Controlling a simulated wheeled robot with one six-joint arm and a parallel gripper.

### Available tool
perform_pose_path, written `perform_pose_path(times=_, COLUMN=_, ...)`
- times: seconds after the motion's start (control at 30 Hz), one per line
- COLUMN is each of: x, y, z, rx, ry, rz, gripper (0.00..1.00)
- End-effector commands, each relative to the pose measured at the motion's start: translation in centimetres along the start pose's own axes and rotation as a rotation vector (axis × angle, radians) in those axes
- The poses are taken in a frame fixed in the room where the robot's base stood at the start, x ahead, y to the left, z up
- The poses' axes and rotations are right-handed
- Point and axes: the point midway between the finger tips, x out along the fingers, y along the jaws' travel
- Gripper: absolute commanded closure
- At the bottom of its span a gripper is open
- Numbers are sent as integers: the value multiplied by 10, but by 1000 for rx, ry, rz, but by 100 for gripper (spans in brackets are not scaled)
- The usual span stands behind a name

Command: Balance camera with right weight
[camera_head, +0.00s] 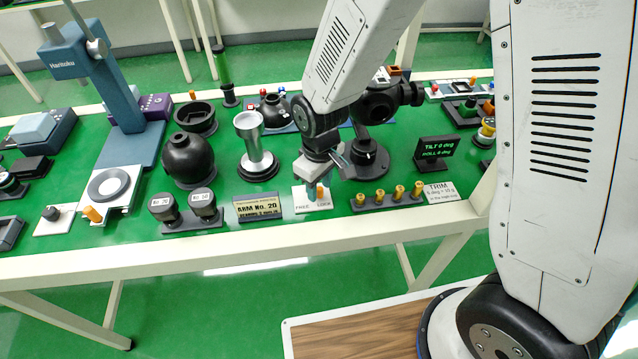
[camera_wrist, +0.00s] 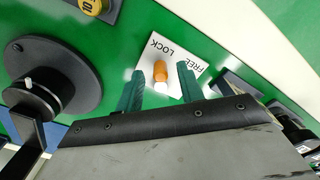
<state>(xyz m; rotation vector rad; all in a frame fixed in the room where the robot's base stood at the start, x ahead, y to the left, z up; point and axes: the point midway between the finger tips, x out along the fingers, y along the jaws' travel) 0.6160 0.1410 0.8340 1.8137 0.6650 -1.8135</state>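The camera (camera_head: 386,100) is black and sits on a gimbal stand with a round black base (camera_head: 370,162); the base also shows at left in the wrist view (camera_wrist: 62,68). A row of brass-coloured weights (camera_head: 381,196) stands in a dark holder; part of one weight shows in the wrist view (camera_wrist: 92,5). My gripper (camera_head: 318,183) is over a white FREE/LOCK plate (camera_head: 302,199) with an orange lever (camera_wrist: 160,71). In the wrist view its fingers (camera_wrist: 160,86) are apart, one each side of the lever, with gaps visible. Contact cannot be told.
A display (camera_head: 437,148) reads tilt 0 and roll 0 deg. A TRIM sign (camera_head: 441,192) stands right of the weights. An ARM No. 20 sign (camera_head: 257,207) and two labelled black pieces (camera_head: 184,209) stand left of the plate. The green bench (camera_head: 228,178) is crowded.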

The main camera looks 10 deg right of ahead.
Motion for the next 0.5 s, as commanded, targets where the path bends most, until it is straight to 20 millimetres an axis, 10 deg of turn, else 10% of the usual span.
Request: perform_pose_path(times=0.5, x=-62, y=0, z=-1, rx=0, ry=4, rz=1, gripper=62)
